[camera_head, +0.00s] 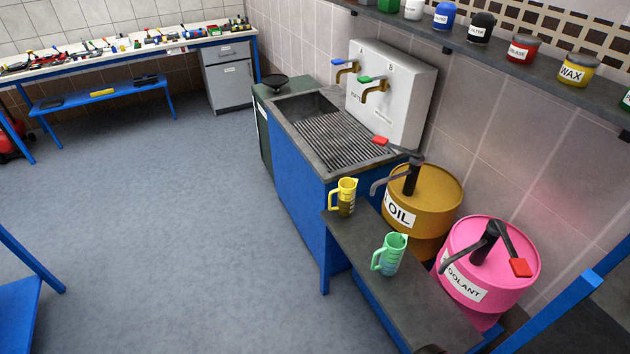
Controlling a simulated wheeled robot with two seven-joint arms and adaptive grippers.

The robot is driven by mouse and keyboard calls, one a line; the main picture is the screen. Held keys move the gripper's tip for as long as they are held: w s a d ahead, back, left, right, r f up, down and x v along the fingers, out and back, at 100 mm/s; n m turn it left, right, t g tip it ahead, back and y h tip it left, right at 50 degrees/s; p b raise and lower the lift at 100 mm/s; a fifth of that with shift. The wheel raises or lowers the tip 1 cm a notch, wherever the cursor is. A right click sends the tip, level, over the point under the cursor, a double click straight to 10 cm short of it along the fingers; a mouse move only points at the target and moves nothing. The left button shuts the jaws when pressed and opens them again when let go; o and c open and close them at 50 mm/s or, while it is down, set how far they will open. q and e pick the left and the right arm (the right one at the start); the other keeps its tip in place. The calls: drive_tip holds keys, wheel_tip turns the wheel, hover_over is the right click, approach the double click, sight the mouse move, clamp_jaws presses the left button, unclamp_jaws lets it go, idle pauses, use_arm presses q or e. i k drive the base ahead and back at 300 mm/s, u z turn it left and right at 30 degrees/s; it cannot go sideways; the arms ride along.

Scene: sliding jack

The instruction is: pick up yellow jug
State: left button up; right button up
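The yellow jug (347,196) stands upright on the far end of a dark bench top, close to the front corner of the blue sink cabinet. Its handle points left, and its lower part looks darker. A green jug (391,254) stands upright on the same bench, nearer to me, with its handle also to the left. The two jugs are apart. Nothing touches the yellow jug except the bench under it. Neither of my grippers can be made out in this view.
The bench (411,302) is bare nearer me. The oil drum (440,195) and pink coolant drum (512,249), each with a pump, stand to its right. The sink (338,138) is behind the yellow jug. Open floor (190,230) lies left. A wall shelf (540,70) holds several containers.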

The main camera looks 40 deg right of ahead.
sight(346, 191)
drive_tip(key=i, duration=1.45)
drive_tip(key=z, duration=0.05)
